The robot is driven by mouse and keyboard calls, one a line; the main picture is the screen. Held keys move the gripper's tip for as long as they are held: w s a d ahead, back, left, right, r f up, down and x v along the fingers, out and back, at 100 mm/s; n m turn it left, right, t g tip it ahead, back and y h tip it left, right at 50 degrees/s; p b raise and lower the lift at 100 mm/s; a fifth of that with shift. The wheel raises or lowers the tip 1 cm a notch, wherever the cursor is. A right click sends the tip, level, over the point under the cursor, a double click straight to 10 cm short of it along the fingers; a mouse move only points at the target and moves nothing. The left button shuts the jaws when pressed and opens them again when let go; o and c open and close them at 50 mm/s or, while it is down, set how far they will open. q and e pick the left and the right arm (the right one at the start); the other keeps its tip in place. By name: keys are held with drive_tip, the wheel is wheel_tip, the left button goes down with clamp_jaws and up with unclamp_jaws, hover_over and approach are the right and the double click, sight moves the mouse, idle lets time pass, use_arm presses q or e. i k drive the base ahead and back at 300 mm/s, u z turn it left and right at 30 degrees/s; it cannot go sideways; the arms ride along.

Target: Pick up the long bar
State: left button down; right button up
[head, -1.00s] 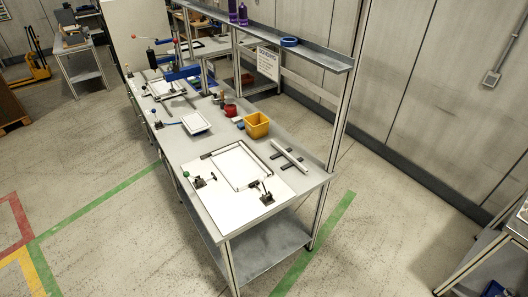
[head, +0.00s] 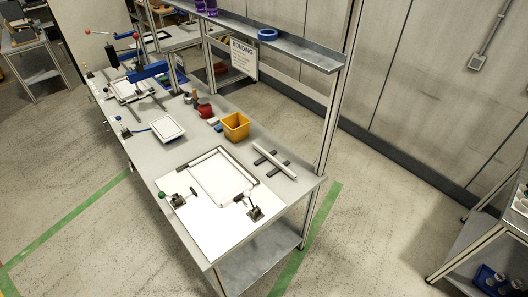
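The long bar (head: 275,160) is a light, straight piece on the workbench, right of the white fixture plate. It rests across two short dark supports (head: 266,159) near the bench's right edge. Nothing touches it from above. Neither of my grippers shows in the head view.
The workbench (head: 180,226) carries a white plate with a rectangular frame (head: 222,178) and toggle clamps (head: 254,212). A yellow bin (head: 236,126), a red container (head: 205,111) and a white tray (head: 168,129) stand farther back. A shelf (head: 300,52) on posts overhangs the right side.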

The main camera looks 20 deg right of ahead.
sight(270, 157)
drive_tip(key=z, duration=0.25)
drive_tip(key=i, duration=0.5)
drive_tip(key=z, duration=0.45)
